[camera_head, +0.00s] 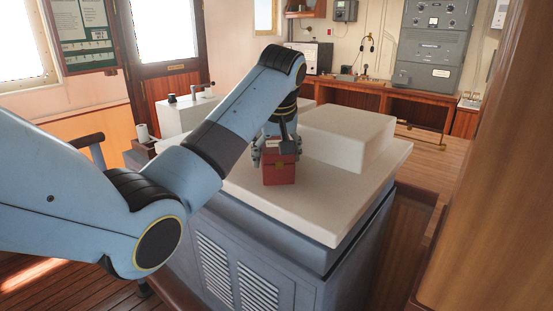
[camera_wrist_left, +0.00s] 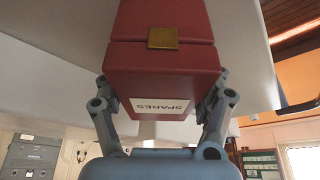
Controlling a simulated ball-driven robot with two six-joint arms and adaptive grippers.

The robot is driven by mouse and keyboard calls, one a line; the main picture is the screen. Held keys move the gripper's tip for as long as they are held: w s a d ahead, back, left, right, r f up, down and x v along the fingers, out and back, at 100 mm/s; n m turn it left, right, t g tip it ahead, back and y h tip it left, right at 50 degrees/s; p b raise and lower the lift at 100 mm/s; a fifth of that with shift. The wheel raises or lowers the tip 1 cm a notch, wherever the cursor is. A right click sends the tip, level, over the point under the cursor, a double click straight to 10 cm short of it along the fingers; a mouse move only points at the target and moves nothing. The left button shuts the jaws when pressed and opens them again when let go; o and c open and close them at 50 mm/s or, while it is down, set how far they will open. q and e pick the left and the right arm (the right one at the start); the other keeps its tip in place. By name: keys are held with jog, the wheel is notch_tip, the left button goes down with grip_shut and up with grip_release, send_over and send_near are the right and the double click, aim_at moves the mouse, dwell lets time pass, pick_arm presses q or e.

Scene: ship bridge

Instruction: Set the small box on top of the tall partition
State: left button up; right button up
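The small box (camera_head: 280,172) is red with a brass clasp and stands over the white top near its left part in the head view. In the left wrist view the box (camera_wrist_left: 165,70) fills the top middle, with a white SPARES label. My left gripper (camera_head: 277,152) is shut on the box, one finger along each side. Whether the box's underside touches the white top cannot be told. Which piece is the tall partition is not clear; a grey louvred cabinet with a white top (camera_head: 330,205) carries a raised white block (camera_head: 347,130). My right gripper is not in view.
A lower white unit (camera_head: 185,115) with small fittings stands behind my left arm. A wooden post (camera_head: 500,170) fills the right edge. The white top is bare in front and right of the box. A wooden desk (camera_head: 350,92) and radio equipment (camera_head: 435,40) line the back wall.

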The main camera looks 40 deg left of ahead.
pick_arm(q)
jog(key=c, duration=0.9)
jog(key=shift+o, duration=0.2)
jog(key=shift+r, duration=0.15)
